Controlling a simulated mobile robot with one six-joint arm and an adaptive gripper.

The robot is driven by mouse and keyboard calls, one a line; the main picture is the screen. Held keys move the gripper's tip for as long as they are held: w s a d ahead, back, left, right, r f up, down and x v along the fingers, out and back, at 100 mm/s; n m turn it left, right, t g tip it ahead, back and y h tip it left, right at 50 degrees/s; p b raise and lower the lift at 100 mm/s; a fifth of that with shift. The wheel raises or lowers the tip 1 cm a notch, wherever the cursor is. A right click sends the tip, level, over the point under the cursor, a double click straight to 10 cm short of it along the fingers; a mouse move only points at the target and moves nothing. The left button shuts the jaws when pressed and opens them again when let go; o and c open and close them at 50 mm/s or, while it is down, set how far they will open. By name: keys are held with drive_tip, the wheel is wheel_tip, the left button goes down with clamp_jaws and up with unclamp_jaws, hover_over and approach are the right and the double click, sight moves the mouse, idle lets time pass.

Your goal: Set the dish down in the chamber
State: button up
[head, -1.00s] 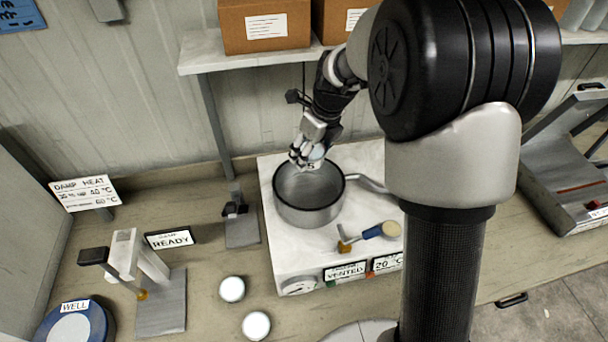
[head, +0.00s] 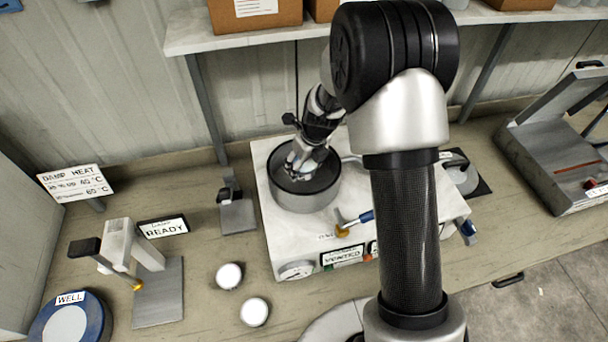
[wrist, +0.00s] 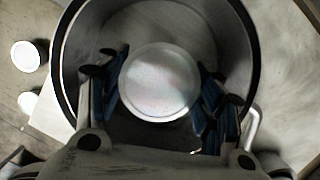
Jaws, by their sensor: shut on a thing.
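The chamber (head: 305,198) is a round, dark-rimmed metal pot with an open top, standing on a pale bench unit. Its rim also shows in the wrist view (wrist: 72,95). My gripper (head: 302,168) is down at the chamber's opening, inside the rim as seen from above. In the wrist view my gripper (wrist: 160,92) is shut on the dish (wrist: 160,82), a round whitish disc held between the two blue-padded fingers. The dish is over the chamber's interior; I cannot tell whether it touches the floor. In the head view the fingers mostly hide it.
A valve with a blue handle (head: 358,220) is at the unit's front. Two white discs (head: 229,276) lie on the bench at left. A clamp-like stand (head: 150,265) and a blue WELL dish (head: 70,322) are further left. A shelf with boxes (head: 255,12) overhangs behind.

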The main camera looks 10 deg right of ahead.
wheel_tip(320, 180, down, 5)
drive_tip(key=shift+r+b, duration=0.2)
drive_tip(key=shift+b, duration=0.3)
drive_tip(key=shift+r, duration=0.15)
drive_tip(key=o, duration=1.1)
drive_tip(key=shift+o, duration=0.2)
